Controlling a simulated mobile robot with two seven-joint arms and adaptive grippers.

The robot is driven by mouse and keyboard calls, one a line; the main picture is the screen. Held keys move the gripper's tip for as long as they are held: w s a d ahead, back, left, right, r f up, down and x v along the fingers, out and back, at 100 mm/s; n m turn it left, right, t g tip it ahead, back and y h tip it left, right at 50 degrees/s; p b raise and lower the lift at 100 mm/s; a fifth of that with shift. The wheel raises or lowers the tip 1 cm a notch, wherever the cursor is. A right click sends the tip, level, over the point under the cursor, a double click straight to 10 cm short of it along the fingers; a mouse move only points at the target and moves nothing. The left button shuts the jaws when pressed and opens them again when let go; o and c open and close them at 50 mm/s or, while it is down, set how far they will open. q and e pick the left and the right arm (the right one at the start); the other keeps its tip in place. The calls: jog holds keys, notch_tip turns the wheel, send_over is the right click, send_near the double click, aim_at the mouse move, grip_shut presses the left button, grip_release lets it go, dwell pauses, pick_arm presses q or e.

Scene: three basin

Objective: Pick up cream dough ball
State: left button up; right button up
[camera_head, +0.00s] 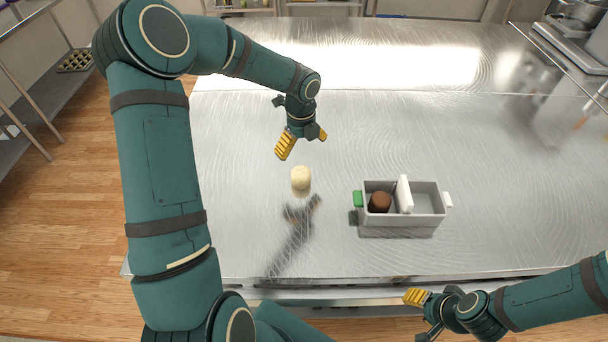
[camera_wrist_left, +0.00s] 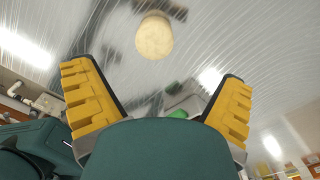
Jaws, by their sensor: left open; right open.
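The cream dough ball (camera_head: 300,179) sits on the steel table, left of the grey bin. It also shows in the left wrist view (camera_wrist_left: 154,36), beyond and between the fingers. My left gripper (camera_head: 304,146) is open and empty, above the table and behind the ball in the head view, apart from it. Its yellow fingers (camera_wrist_left: 158,98) are spread wide in the left wrist view. My right gripper (camera_head: 421,314) is open and empty at the lower right, near the table's front edge; only one yellow finger shows clearly.
A grey bin (camera_head: 412,219) with a white divider (camera_head: 404,194) stands right of the dough ball. The table (camera_head: 250,230) around the dough ball is clear.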

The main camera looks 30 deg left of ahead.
aim_at(300, 171)
pick_arm(q)
notch_tip(300, 171, down, 6)
jog(key=shift+r, duration=0.1)
jog(key=shift+s+f+b, duration=0.2)
jog(key=shift+f, duration=1.25)
jog(key=shift+s+f+b, duration=0.15)
jog(key=shift+f, duration=1.3)
jog(key=c, duration=1.3)
